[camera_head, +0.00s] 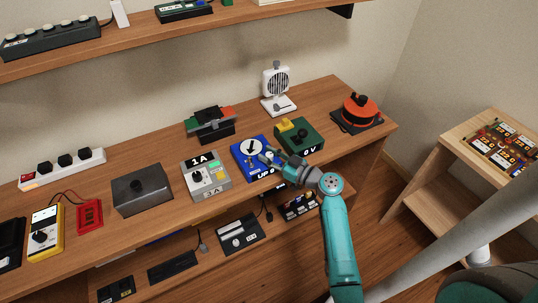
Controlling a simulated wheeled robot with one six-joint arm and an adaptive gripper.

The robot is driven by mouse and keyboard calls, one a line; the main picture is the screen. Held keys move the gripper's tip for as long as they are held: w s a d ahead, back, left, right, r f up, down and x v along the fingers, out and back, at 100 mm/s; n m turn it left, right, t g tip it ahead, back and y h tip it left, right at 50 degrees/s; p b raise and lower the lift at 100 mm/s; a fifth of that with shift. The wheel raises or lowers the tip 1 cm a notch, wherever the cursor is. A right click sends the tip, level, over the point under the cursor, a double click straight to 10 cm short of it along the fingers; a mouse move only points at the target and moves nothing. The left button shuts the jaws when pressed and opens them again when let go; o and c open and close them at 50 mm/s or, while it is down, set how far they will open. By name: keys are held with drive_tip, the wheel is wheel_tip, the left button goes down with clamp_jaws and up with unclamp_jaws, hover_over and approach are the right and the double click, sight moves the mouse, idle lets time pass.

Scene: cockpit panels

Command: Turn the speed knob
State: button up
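No label that reads "speed" can be made out, so I cannot tell which knob is the speed knob. A blue box (240,161) on the desk has a white round dial with a black arrow and partly covered lettering on its front. My gripper (267,155) is over the right part of this blue box, reaching in from the lower right. Its fingers hide that part of the box. The fingers are too small to show whether they are open or shut, or whether they touch anything.
A green box (313,137) with a yellow part and a black knob stands close right of my gripper. A grey box (215,184) marked 1A with a knob is on the left. A white fan (276,88) and a red-orange round device (360,109) stand behind.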

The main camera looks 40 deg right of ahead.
drive_tip(key=shift+o, duration=0.9)
drive_tip(key=s+d, duration=0.2)
drive_tip(key=s, duration=0.9)
drive_tip(key=shift+s+d, duration=0.2)
drive_tip(key=shift+s, duration=0.2)
